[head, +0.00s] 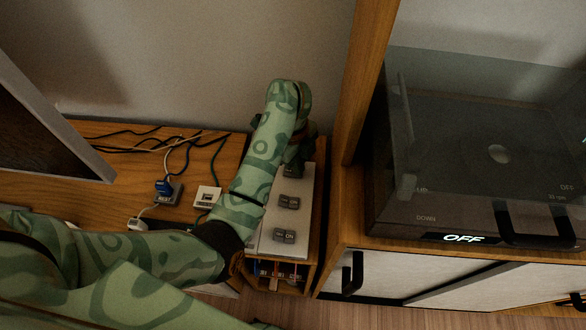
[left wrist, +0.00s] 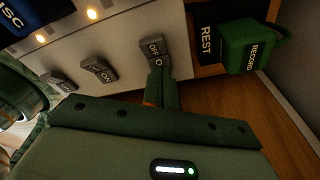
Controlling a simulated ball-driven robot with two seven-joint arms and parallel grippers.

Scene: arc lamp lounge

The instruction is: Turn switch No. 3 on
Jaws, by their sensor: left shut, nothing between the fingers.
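A pale switch panel (head: 267,232) carries three dark rocker switches in a row: a near one (head: 284,236), a middle one (head: 290,201) and a far one (head: 291,171) partly under my left gripper (head: 294,160). In the left wrist view the rockers show at left (left wrist: 59,80), middle (left wrist: 98,69) and right (left wrist: 154,48). My left gripper (left wrist: 161,76) is shut and empty, its tips at the lower half of the right rocker, below its OFF mark. I cannot tell whether they touch. No switch number is readable. My right gripper is out of view.
Two small lamps (left wrist: 92,14) glow on the panel. Loose cables (head: 170,145) lie left. A wooden upright (head: 370,80) and a glass-covered player (head: 480,150) are close on the right.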

